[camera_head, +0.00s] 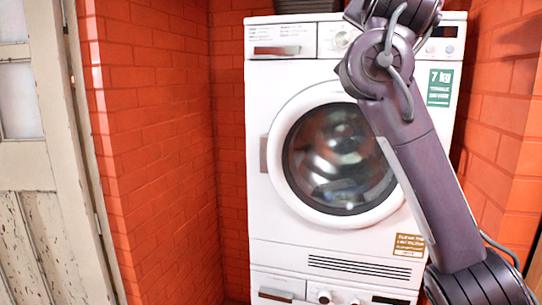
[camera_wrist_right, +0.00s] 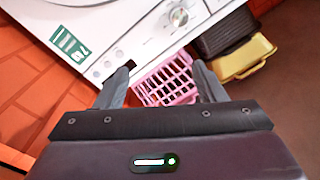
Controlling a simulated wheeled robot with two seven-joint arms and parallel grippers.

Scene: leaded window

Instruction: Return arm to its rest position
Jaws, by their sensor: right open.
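My right arm (camera_head: 425,190) rises from the lower right in the head view, in front of the white washing machine (camera_head: 262,215). Its upper end leaves the frame at the top, so the gripper is out of that view. In the right wrist view my right gripper (camera_wrist_right: 161,78) is open, its two fingers wide apart with nothing held. The washing machine (camera_wrist_right: 115,30) lies beyond the fingers there. My left arm and gripper are not in view.
The machine's round door (camera_head: 340,160) appears shut. Red tiled walls (camera_head: 150,130) flank it, with a worn pale door (camera_head: 30,165) at left. The right wrist view shows a pink basket (camera_wrist_right: 168,82) beyond the fingers, plus dark (camera_wrist_right: 225,30) and yellow (camera_wrist_right: 243,58) containers.

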